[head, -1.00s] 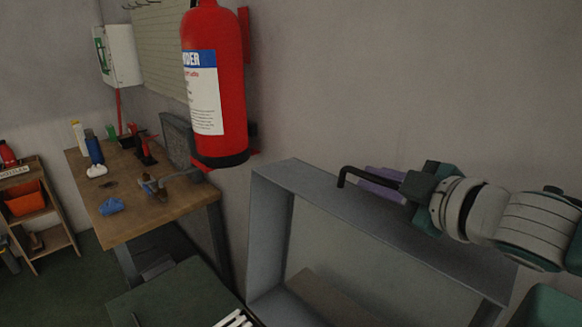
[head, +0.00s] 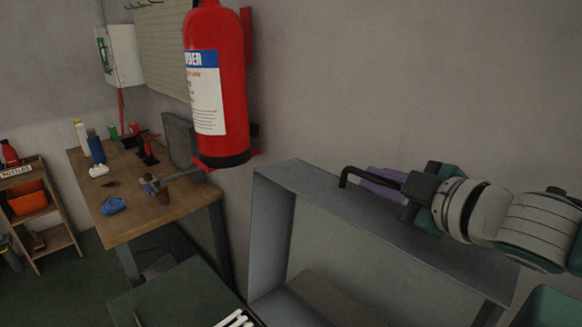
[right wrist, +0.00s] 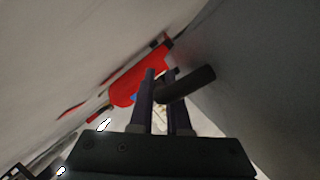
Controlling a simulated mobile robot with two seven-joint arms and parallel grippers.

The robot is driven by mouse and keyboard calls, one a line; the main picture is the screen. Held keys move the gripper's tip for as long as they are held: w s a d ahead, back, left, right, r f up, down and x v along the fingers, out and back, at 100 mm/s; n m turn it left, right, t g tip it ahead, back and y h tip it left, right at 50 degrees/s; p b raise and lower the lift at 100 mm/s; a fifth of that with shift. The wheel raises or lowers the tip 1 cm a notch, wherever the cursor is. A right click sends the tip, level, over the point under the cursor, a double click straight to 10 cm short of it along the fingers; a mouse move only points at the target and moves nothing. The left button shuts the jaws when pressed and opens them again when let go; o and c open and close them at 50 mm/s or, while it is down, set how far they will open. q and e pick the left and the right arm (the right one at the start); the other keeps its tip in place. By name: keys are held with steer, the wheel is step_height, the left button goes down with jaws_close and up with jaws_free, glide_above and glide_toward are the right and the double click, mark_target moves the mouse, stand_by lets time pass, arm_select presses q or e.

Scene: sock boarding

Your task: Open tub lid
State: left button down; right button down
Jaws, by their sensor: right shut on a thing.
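My right gripper (head: 375,182) comes in from the right, above the grey frame-like box (head: 275,240). Its purple fingers are shut on a black bent bar (head: 365,171). The bar's left end turns down towards the box's top face; I cannot tell whether it is fixed there. In the right wrist view the dark bar (right wrist: 190,84) lies across the fingers (right wrist: 160,105), beside a large grey surface (right wrist: 260,80). No tub or lid can be told for sure. My left gripper is not in view.
A red fire extinguisher (head: 216,130) hangs on the wall left of the box. A wooden bench (head: 155,215) with several small items and a low shelf (head: 55,245) stand farther left. A dark green surface (head: 170,300) lies at the bottom. Wall space above the gripper is clear.

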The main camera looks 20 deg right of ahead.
steer(key=shift+a, duration=0.1)
steer(key=shift+n+t+h, duration=0.4)
steer(key=shift+n, duration=0.4)
steer(key=s+a, duration=0.1)
steer(key=a, duration=0.1)
steer(key=s+a+r, duration=0.1)
steer(key=a, duration=0.1)
steer(key=s+a, duration=0.1)
steer(key=a, duration=0.2)
steer(key=shift+r+p, duration=0.35)
steer(key=shift+r, duration=0.05)
steer(key=c, duration=1.2)
jaws_free()
steer(key=shift+o, duration=0.2)
steer(key=s+r+b, duration=0.1)
steer(key=s+r, duration=0.1)
steer(key=s, duration=0.7)
steer(key=shift+s+d, duration=0.25)
steer(key=shift+s, duration=0.1)
